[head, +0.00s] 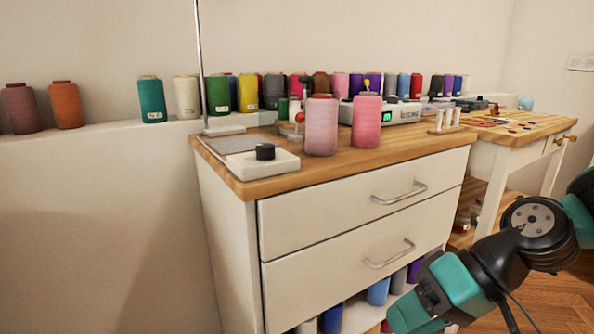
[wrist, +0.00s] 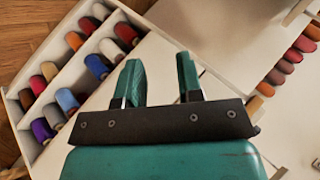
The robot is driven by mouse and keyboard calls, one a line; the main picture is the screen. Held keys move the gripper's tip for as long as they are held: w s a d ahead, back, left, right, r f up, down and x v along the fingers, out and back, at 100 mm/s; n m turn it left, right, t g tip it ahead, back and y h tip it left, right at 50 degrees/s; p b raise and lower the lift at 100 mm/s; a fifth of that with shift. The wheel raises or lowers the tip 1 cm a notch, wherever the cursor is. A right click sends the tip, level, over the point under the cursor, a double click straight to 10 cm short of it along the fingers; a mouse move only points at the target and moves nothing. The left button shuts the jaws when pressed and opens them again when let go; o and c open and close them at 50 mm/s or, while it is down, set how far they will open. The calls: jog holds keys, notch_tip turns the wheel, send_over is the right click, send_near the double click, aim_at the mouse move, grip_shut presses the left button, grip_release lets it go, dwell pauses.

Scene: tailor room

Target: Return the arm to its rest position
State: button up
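My arm, teal and black, reaches in from the right edge of the head view. Its wrist end is low in front of the white drawer cabinet (head: 350,215); the fingertips are not clear there. In the wrist view my gripper (wrist: 160,78) shows two teal fingers set apart with a gap between them. Nothing is held between the fingers. Behind them is a plain white surface.
The cabinet's wooden top (head: 405,147) carries two pink thread spools (head: 322,126) and a scale (head: 392,112). Its lower shelf holds several spools, also in the wrist view (wrist: 101,67). A wooden table (head: 525,129) stands at right. Wooden floor (head: 560,303) shows at lower right.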

jog(key=s+r+n+h, duration=0.4)
jog(key=s+r+h, duration=0.1)
jog(key=s, duration=0.4)
notch_tip(320, 180, up, 38)
jog(key=p, duration=3.8)
jog(key=shift+w+d+r+m, duration=0.15)
jog(key=shift+w+m, duration=0.15)
jog(key=shift+w, duration=0.05)
